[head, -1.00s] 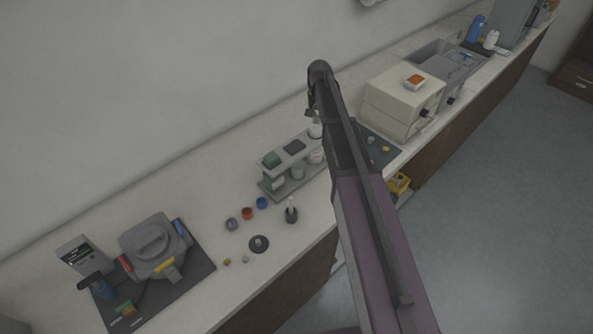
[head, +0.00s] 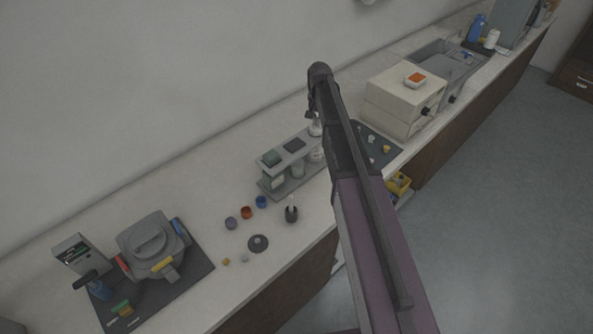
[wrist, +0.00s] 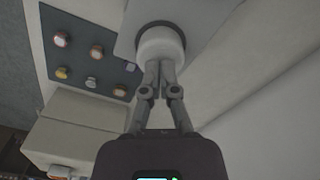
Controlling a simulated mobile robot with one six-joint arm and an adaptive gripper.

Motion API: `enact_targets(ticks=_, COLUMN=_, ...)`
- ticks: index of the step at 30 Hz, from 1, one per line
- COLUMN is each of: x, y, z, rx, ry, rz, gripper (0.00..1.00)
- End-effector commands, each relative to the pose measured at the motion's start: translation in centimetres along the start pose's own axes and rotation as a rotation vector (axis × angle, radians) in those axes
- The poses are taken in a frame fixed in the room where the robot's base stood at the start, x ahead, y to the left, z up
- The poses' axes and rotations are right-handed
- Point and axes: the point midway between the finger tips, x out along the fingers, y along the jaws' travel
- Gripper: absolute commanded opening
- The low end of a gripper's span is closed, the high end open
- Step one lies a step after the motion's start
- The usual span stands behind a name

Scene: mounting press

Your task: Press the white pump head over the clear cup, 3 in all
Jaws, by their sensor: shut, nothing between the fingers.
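My gripper (wrist: 160,68) is shut with nothing between its fingers. In the wrist view its tips point at a white round part (wrist: 161,46), which I take to be the pump head, and overlap its near edge. I cannot tell if they touch it. In the head view a small white part (head: 316,128) shows just left of my arm, above the right end of the grey rack (head: 272,189). My arm hides much of that area. The clear cup cannot be made out.
A dark mat (wrist: 73,28) with several small round knobs lies beside the rack. A beige box (wrist: 75,130) stands beyond it. Small coloured cups, including a blue one (head: 261,202), and a grey machine (head: 152,245) stand on the counter to the left.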

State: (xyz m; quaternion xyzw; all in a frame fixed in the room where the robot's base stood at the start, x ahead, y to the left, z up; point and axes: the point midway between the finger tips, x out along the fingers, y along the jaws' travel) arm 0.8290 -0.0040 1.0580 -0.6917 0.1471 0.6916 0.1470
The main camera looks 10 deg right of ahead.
Motion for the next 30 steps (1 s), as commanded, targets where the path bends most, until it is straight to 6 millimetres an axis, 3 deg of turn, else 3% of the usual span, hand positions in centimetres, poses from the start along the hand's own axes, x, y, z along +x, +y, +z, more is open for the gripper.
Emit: enact_targets(ticks=30, x=2.6, y=0.0, z=0.0, rx=0.000, ry=-0.001, rz=0.000, gripper=0.00)
